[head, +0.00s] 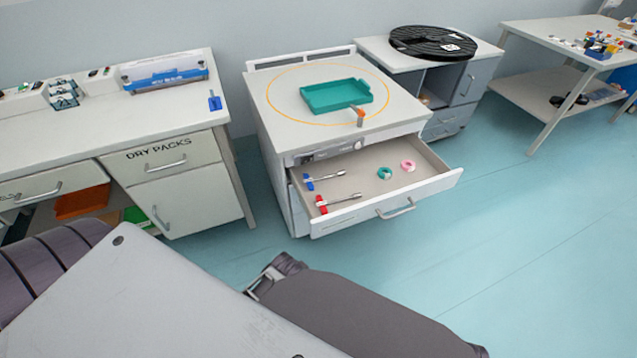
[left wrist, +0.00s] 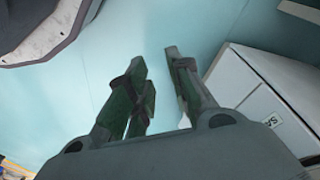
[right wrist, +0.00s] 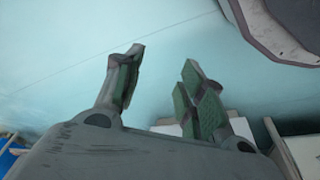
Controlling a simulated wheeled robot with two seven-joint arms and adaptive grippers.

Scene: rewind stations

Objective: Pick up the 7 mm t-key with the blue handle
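The t-key with the blue handle (head: 309,182) lies in the open drawer (head: 437,181) of the middle station, near the drawer's back left corner, its metal shaft pointing right. A similar key with a red handle (head: 322,204) lies in front of it, near the drawer's left front. The size of either key cannot be read. My left gripper (left wrist: 156,58) is open and empty above the floor in the left wrist view. My right gripper (right wrist: 163,60) is open and empty in the right wrist view. Neither wrist view shows the keys.
A teal ring (head: 385,173) and a pink ring (head: 408,165) lie in the drawer's right part. A green tray (head: 340,108) stands on the station top. The dry packs counter (head: 168,116) stands left; a black reel (head: 432,42) lies behind right. Floor right of the drawer is clear.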

